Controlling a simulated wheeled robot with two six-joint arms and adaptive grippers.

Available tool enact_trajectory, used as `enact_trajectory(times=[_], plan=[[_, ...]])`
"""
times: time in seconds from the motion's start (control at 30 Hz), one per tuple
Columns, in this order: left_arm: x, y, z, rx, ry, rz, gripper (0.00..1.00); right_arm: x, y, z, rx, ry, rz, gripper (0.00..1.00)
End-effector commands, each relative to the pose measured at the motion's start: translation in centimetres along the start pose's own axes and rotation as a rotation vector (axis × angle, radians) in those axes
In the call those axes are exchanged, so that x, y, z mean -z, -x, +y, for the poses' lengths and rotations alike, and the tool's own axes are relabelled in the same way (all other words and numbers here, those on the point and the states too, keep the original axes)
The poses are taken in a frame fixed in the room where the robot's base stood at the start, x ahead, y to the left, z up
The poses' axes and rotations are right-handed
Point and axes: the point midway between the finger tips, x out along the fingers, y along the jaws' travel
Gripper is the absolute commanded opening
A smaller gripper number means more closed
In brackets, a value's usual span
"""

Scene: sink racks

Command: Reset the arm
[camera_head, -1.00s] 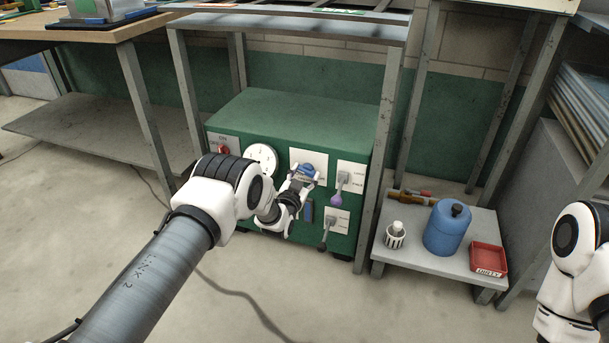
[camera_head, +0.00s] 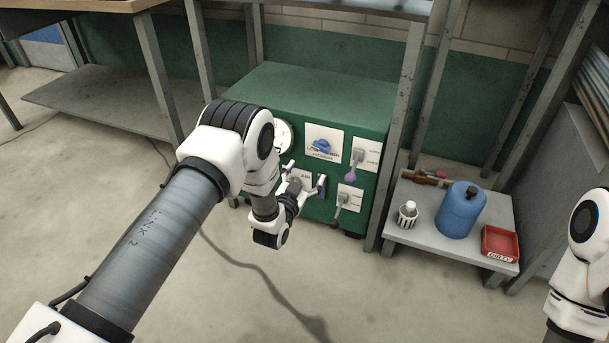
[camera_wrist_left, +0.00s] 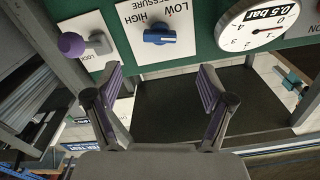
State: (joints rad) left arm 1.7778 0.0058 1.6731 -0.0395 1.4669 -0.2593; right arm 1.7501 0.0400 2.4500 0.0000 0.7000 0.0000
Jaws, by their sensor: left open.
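My left gripper (camera_head: 305,177) is open and empty, in front of the green control box (camera_head: 310,88) and below its blue knob (camera_head: 322,146). In the left wrist view, the two purple-padded fingers (camera_wrist_left: 160,90) stand wide apart with nothing between them. The blue knob (camera_wrist_left: 159,34) is beyond the fingertips, apart from them, on a white plate marked LOW and HIGH. Only a white link of my right arm (camera_head: 583,255) shows at the right edge; its gripper is out of view.
The box front also carries a round dial gauge (camera_wrist_left: 258,25), a purple-ended lever (camera_head: 350,175) and a grey lever (camera_head: 340,204). On a low shelf (camera_head: 430,236) at right are a blue can (camera_head: 461,212), a white bottle (camera_head: 408,214) and a red tray (camera_head: 499,243).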

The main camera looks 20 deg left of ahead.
Motion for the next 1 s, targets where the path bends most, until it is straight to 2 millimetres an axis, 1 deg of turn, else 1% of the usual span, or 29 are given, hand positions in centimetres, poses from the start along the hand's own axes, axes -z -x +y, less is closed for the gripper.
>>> enact_trajectory(times=[0.1, 0.53, 0.57, 0.63, 0.67, 0.77, 0.8, 0.87, 0.9, 0.97, 1.0], plan=[[0.1, 0.8, 0.0, 0.000, 0.000, 0.001, 0.81, 0.0, 0.0, 0.0, 0.000, 0.000, 0.000, 0.40], [0.0, 0.9, -0.1, 0.000, 0.001, -0.003, 0.81, 0.0, 0.2, 0.0, 0.000, 0.000, 0.000, 0.40], [-0.2, 1.1, -0.1, 0.001, 0.001, -0.010, 0.81, 0.0, 0.3, 0.0, 0.000, 0.000, 0.000, 0.40], [-1.4, 2.5, 0.1, -0.008, 0.004, -0.055, 0.81, 0.0, 0.3, 0.0, 0.000, 0.000, 0.000, 0.40], [-2.3, 3.5, 0.2, -0.015, 0.006, -0.091, 0.81, 0.0, 0.4, 0.0, 0.000, 0.000, 0.000, 0.40], [-6.6, 8.6, 1.2, -0.056, 0.026, -0.297, 0.81, 0.0, 0.6, 0.0, 0.000, 0.000, 0.000, 0.40], [-8.6, 11.4, 1.7, -0.078, 0.043, -0.408, 0.81, 0.0, 0.7, 0.0, 0.000, 0.000, 0.000, 0.40], [-11.2, 16.0, 2.4, -0.108, 0.071, -0.582, 0.81, 0.0, 0.8, 0.0, 0.000, 0.000, 0.000, 0.40], [-12.7, 19.1, 2.8, -0.124, 0.091, -0.692, 0.81, 0.0, 0.8, 0.0, 0.000, 0.000, 0.000, 0.40], [-14.2, 23.6, 3.3, -0.144, 0.119, -0.845, 0.81, 0.0, 0.9, 0.0, 0.000, 0.000, 0.000, 0.40], [-14.8, 26.3, 3.6, -0.154, 0.135, -0.934, 0.81, 0.0, 0.9, 0.0, 0.000, 0.000, 0.000, 0.40]])
